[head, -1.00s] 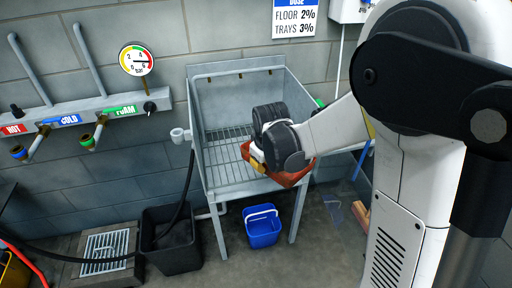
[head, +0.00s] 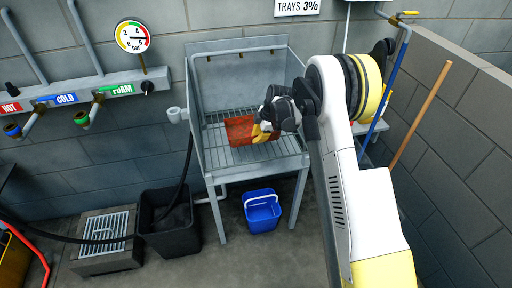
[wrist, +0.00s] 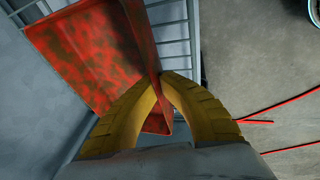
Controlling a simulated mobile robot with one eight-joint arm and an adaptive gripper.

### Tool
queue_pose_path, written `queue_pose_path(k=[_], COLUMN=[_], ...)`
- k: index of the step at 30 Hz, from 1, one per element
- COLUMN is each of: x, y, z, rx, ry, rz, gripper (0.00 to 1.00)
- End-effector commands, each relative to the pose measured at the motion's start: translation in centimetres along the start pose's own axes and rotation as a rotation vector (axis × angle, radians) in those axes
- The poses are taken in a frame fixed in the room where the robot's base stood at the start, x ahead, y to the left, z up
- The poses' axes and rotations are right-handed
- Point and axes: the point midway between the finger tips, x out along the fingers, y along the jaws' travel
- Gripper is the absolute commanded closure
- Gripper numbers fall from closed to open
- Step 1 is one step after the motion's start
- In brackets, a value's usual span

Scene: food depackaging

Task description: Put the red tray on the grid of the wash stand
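The red tray (head: 238,127), blotched with dark stains, is inside the wash stand (head: 210,158), over the left and middle part of its grid (head: 222,153). In the wrist view the tray (wrist: 85,55) fills the upper left, and bars of the grid (wrist: 172,35) show beside it. My gripper (head: 262,133) is at the tray's right side. Its yellow fingers (wrist: 165,80) close on the tray's wall, one on each side. I cannot tell whether the tray's underside touches the grid. The tray's right end is partly hidden by my gripper.
A blue bucket (head: 262,212) stands on the floor under the stand, with a black bin (head: 170,238) to the left. The stand's back and side walls rise around the grid. Taps (head: 90,112) line the left wall. Brooms (head: 420,115) lean at the right.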

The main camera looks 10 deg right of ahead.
Motion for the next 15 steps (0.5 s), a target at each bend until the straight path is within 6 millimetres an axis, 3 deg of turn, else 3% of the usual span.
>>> queue_pose_path(k=[6,15], x=[1.7,5.3], y=[1.7,0.7], z=[0.9,1.9], rx=[0.001,0.001], ry=[0.0,0.0], rz=[0.0,0.0], gripper=[1.0,1.0])
